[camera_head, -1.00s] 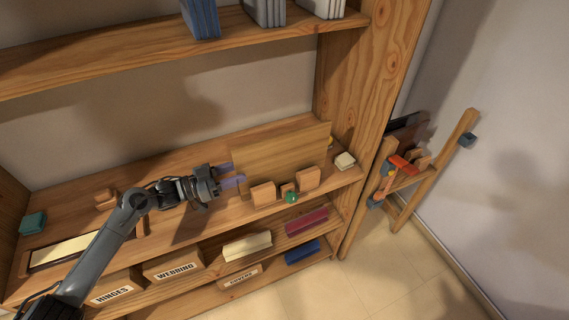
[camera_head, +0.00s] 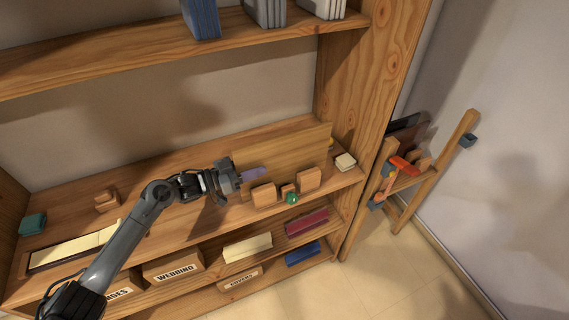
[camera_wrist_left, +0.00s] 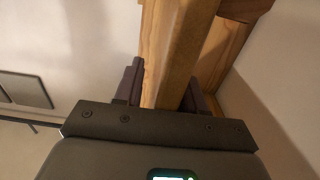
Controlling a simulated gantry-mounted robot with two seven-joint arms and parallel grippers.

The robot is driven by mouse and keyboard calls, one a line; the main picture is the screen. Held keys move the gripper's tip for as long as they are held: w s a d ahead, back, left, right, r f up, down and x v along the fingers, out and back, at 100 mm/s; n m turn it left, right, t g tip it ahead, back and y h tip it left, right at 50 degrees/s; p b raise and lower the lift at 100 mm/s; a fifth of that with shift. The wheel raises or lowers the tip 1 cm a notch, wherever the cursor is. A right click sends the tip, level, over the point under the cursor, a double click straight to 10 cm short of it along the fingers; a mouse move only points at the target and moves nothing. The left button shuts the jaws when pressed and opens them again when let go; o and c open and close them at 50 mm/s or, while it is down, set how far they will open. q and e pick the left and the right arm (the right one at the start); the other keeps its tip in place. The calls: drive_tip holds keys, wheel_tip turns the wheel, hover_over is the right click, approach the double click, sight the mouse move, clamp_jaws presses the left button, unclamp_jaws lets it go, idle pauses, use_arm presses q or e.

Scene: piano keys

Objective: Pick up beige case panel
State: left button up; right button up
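The beige case panel (camera_head: 290,148) stands upright on the middle shelf, behind small wooden blocks. My left gripper (camera_head: 247,176) is at its left edge. One finger shows in front of the panel; the other is hidden behind it in the head view. In the left wrist view the panel (camera_wrist_left: 188,45) runs edge-on between the two fingers of my left gripper (camera_wrist_left: 163,88). A gap shows between the panel and the left finger; the right finger is close to it, and contact cannot be told. My right gripper is in neither view.
Wooden blocks (camera_head: 264,194) and a green object (camera_head: 292,198) stand in front of the panel. A cream block (camera_head: 345,161) lies at the shelf's right end. The shelf upright (camera_head: 345,90) rises close on the right. Labelled boxes (camera_head: 172,268) are below.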

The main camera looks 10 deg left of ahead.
use_arm(q)
clamp_jaws()
drive_tip(key=shift+r, duration=0.15)
drive_tip(key=shift+r, duration=0.1)
